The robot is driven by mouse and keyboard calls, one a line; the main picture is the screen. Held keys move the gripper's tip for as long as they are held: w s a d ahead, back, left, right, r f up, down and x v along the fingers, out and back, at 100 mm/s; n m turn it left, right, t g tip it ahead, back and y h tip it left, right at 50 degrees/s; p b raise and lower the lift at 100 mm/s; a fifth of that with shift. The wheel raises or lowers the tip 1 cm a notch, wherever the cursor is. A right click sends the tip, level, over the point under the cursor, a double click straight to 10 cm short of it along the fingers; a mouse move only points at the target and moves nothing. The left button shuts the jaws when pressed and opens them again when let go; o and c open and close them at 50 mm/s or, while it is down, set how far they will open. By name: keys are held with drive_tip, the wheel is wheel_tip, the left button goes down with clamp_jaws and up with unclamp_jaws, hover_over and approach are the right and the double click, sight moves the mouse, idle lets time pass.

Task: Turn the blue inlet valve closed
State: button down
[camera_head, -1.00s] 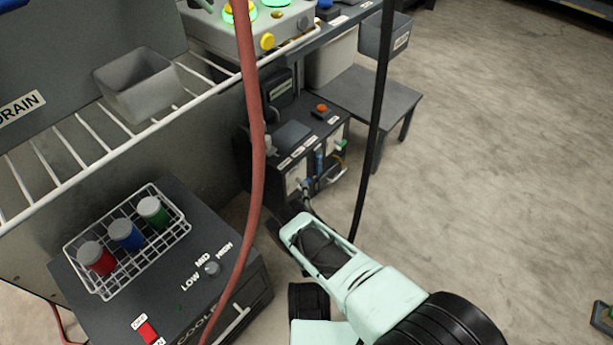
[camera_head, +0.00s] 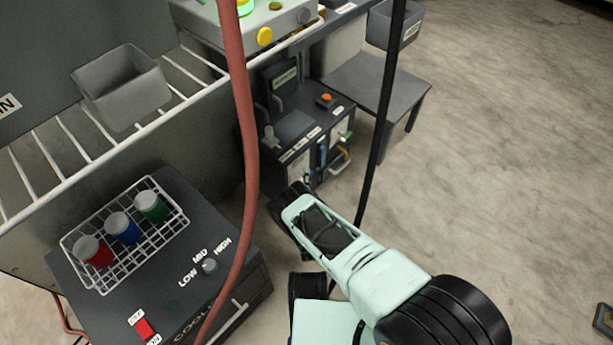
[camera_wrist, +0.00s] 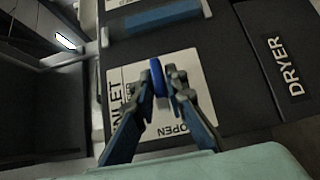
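The blue inlet valve (camera_wrist: 159,78) shows in the wrist view as a narrow blue handle in front of a white plate (camera_wrist: 190,65). The plate carries the words INLET, partly covered, and OPEN. My gripper (camera_wrist: 161,84) has one fingertip on each side of the handle, close against it, and appears shut on it. The handle stands roughly upright in this view.
A red hose (camera_head: 243,130) and a black cable (camera_head: 385,100) hang across the head view near my arm. A wire basket (camera_head: 178,237) with red, blue and green capped jars sits on the cooler (camera_head: 220,285). A grey stool (camera_head: 375,85) stands behind.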

drive_tip(key=shift+r+g+p, duration=0.15)
drive_tip(key=shift+g+p, duration=0.15)
drive_tip(key=shift+p, duration=0.1)
drive_tip(key=m+g+p, duration=0.2)
drive_tip(key=shift+d+r+p, duration=0.1)
drive_tip(key=shift+r+p, duration=0.1)
drive_tip(key=shift+p, duration=0.1)
drive_tip(key=m+g+p, duration=0.2)
drive_tip(key=shift+w+f+g+y, duration=0.1)
drive_tip(key=shift+g+y, duration=0.2)
drive_tip(key=shift+y, duration=0.1)
drive_tip(key=shift+d+f+m+g+y+p, duration=0.1)
drive_tip(key=shift+m+g+y+p, duration=0.3)
drive_tip(key=shift+m+g, duration=0.45)
drive_tip(key=m+g, duration=0.1)
drive_tip(key=g+y+b, duration=0.1)
drive_tip(key=g, duration=0.1)
drive_tip(key=shift+f+m+y, duration=0.2)
drive_tip(key=shift+m+y, duration=0.1)
drive_tip(key=shift+m, duration=0.05)
drive_tip(key=m+g+y+b, duration=0.1)
drive_tip(key=g+b, duration=0.1)
drive_tip(key=b, duration=0.1)
drive_tip(key=shift+b, duration=0.3)
drive_tip(key=shift+r+m+g+y, duration=0.1)
drive_tip(key=shift+m+g+y, duration=0.2)
drive_tip(key=shift+y, duration=0.1)
